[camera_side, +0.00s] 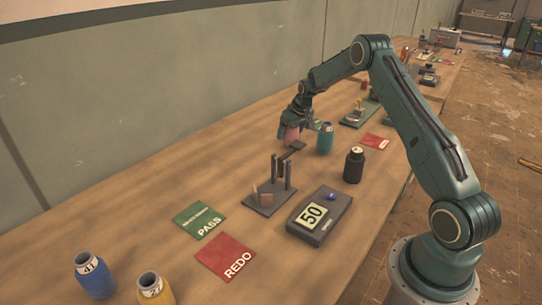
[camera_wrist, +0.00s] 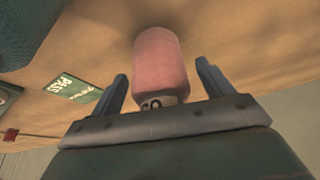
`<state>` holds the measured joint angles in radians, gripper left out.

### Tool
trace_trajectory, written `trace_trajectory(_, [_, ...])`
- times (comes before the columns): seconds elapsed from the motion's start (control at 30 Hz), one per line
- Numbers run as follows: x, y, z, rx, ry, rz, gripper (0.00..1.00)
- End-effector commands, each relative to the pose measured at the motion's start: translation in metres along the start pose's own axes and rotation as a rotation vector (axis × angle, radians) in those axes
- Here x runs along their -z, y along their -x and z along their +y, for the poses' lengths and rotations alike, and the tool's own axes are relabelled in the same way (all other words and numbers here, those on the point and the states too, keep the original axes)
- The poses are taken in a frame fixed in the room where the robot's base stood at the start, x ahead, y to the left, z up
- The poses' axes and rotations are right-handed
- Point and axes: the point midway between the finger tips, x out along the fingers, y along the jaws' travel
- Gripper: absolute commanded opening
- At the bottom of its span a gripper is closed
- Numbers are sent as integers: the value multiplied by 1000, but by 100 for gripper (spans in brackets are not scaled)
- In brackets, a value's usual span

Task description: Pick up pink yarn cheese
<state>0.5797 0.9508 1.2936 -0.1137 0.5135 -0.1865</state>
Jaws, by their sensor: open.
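The pink yarn cheese (camera_side: 291,134) stands on the wooden table, partly hidden under my gripper (camera_side: 298,119) in the side view. In the wrist view the pink yarn cheese (camera_wrist: 161,62) lies between the two fingers of my gripper (camera_wrist: 162,78), with a marked, pale core end facing the palm. The fingers are spread, with a visible gap on each side of the yarn. I see no contact between fingers and yarn.
A teal spool (camera_side: 325,139) stands close to the right. Nearby are a dark bottle (camera_side: 354,166), a scale (camera_side: 320,215) reading 50 and a pronged stand (camera_side: 269,198). Green PASS (camera_side: 199,220) and red REDO (camera_side: 226,257) cards lie nearer. Blue (camera_side: 94,279) and yellow (camera_side: 155,291) spools stand in front.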

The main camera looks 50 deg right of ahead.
Motion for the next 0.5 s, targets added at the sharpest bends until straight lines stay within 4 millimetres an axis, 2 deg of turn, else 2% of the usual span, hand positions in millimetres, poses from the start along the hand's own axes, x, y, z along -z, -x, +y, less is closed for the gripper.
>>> trace_trajectory(0.37, [0,0,0,0,0,0,79])
trace_trajectory(0.5, [0,0,0,0,0,0,54])
